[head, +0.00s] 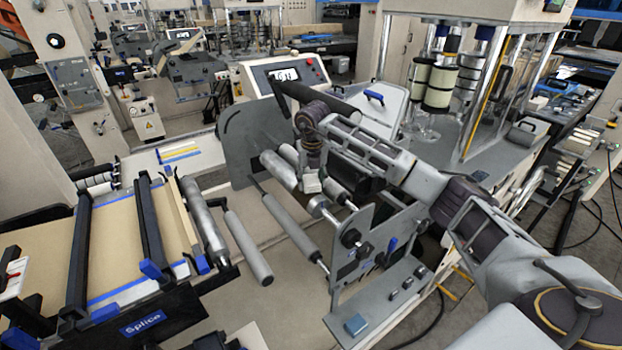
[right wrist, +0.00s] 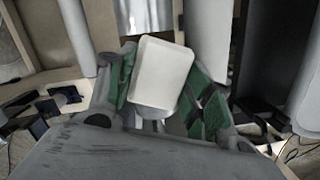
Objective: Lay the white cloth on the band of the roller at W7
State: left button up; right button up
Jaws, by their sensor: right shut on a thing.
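The white cloth (right wrist: 162,72) shows in the right wrist view as a pale folded pad with rounded corners. It sits between the green-lined fingers of my right gripper (right wrist: 158,98), which is shut on it. In the head view my right gripper (head: 311,172) points down among the grey rollers, near a side plate, with a small pale piece at its tip. Long grey rollers (head: 295,228) lie below and beside it. I cannot read a W7 mark or make out which roller has the band. I cannot tell whether the cloth touches a roller. My left gripper is not in view.
A splice table (head: 120,240) with black bars stands at the left. A rounded grey side plate (head: 255,140) and a front bracket plate (head: 350,240) flank the rollers. A control box with a display (head: 285,75) stands behind. My right arm covers part of the right side.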

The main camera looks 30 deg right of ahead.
aim_at(312, 183)
jog(key=shift+f, duration=0.25)
jog(key=o, duration=1)
jog(key=shift+r, duration=0.2)
jog(key=shift+s+a+r+b, duration=0.1)
jog(key=shift+s+r+b, duration=0.25)
jog(key=shift+r, duration=1.6)
jog(key=shift+s+a+r+b, duration=0.15)
jog(key=shift+r+b, duration=0.25)
jog(key=shift+r, duration=1.55)
jog(key=shift+s+a+r+b, duration=0.1)
jog(key=shift+s+r+b, duration=0.3)
jog(key=shift+r, duration=1.55)
